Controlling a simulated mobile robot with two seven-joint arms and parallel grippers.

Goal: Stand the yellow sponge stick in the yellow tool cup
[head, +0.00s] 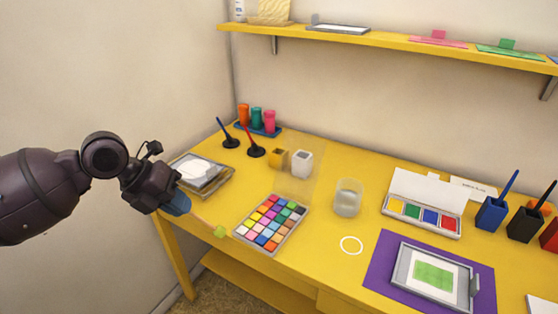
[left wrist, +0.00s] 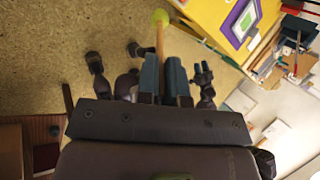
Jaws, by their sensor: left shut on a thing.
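My left gripper (head: 180,203) is shut on the pale wooden handle of the yellow sponge stick, whose yellow-green sponge tip (head: 220,231) points away from the fingers, down to the right in the head view. The stick is tilted, held beside the table's left front edge. In the left wrist view the handle (left wrist: 160,42) runs between the two blue-grey fingers (left wrist: 163,75) and the round tip (left wrist: 160,16) is at the top. A small yellow square cup (head: 278,158) stands at the back of the table, well apart from the stick.
A white cup (head: 302,164) stands right beside the yellow cup. A colour palette (head: 268,225) lies just right of the sponge tip. A glass (head: 347,198), black-based blue and red tools (head: 256,151) and a tray with paper (head: 210,183) stand around. Blue cup (head: 491,214) is far right.

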